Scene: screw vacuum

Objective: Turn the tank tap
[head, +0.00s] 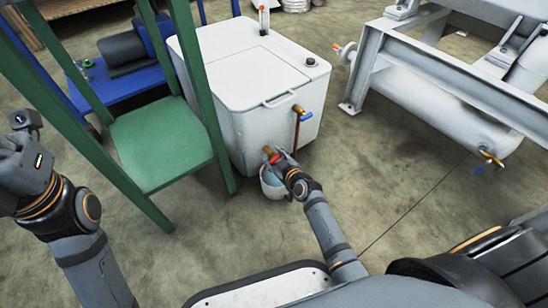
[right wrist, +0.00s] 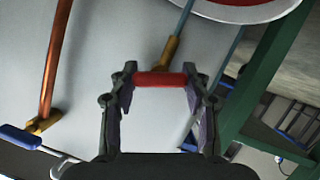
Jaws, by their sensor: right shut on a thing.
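The white tank (head: 262,85) stands in the middle of the head view. A tap with a red handle (right wrist: 160,78) and a brass body (right wrist: 170,52) sits low on its front. My right gripper (right wrist: 160,80) has its two fingers at either end of the red handle and is shut on it. In the head view my right gripper (head: 274,158) partly hides this tap. A second tap with a blue handle (head: 304,113) sits higher on the tank, with a copper pipe (head: 296,133) going down. My left arm is at the left edge; its fingers are out of view.
A pale bucket (head: 268,184) is below the gripped tap, partly behind my right gripper. A green stand (head: 162,143) is left of the tank. A grey frame with a cylinder (head: 440,105) is at the right. Concrete floor is open between them.

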